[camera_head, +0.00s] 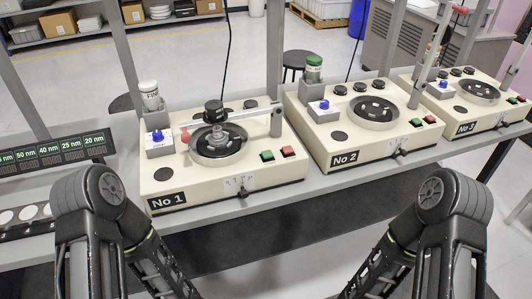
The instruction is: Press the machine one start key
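Machine No 1 (222,192) is a cream box on the bench at the left of the row, with a black "No 1" label. On its front right corner are a green key (267,155) and a red key (288,151) side by side. No lettering on the keys is readable. A round turntable (220,155) with a black knob and a metal arm over it sits left of the keys. My two arms show at the lower left and lower right, reaching down past the bottom edge. Both grippers are out of view, and nothing of mine touches the machine.
Machine No 2 (372,157) and machine No 3 (465,129) stand to the right, with similar keys. Upright grey posts rise behind the machines. A rack labelled in nm (50,152) is at the left.

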